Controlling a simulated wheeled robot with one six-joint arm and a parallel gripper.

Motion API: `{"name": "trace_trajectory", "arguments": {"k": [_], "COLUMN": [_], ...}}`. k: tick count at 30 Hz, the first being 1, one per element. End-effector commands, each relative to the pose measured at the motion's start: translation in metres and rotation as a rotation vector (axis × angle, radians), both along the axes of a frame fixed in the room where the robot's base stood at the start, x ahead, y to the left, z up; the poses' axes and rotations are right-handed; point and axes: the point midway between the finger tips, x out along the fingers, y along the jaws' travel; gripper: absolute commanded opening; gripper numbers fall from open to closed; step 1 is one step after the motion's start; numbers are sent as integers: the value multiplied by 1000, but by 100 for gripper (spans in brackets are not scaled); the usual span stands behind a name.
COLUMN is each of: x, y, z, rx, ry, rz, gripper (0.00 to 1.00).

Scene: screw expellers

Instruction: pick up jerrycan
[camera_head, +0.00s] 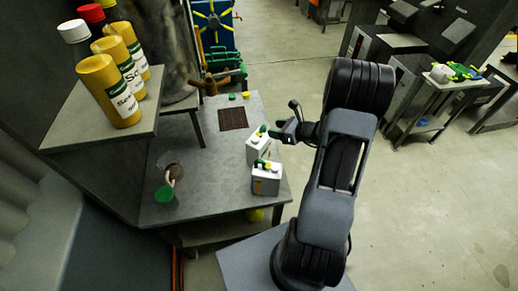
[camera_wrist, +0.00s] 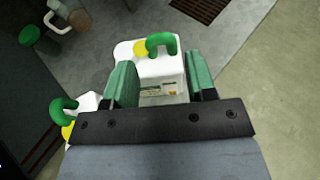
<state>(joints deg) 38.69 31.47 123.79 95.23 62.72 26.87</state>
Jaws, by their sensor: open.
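Two white jerrycans with green handles and yellow caps stand on the grey table in the head view, a farther one (camera_head: 257,152) and a nearer one (camera_head: 266,184). My gripper (camera_head: 268,133) is at the farther jerrycan, partly covering its top. In the wrist view my gripper (camera_wrist: 161,78) is open. Its green fingers stand either side of a white jerrycan (camera_wrist: 162,68) with a label, a green handle and a yellow cap. Whether they touch it I cannot tell. The other jerrycan (camera_wrist: 88,101) shows at the left, partly hidden by my gripper.
The grey table (camera_head: 215,180) also bears a green round object (camera_head: 163,194) at the left and a dark grate (camera_head: 232,118) at the back. Yellow bottles (camera_head: 110,90) stand on a raised shelf (camera_head: 85,135). Open floor lies right of the table.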

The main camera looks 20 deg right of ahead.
Motion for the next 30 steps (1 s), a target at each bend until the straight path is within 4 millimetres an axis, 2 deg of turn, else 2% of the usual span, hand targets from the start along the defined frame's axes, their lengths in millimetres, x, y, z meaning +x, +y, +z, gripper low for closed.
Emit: {"name": "trace_trajectory", "arguments": {"k": [5,16,26,30], "x": [6,40,45,45], "y": [5,29,31,31], "z": [-3,-17,-20,-20], "rx": [0,0,-1,-1], "ry": [0,1,-1,-1], "rz": [1,3,0,0], "gripper": [51,51,51,40]}}
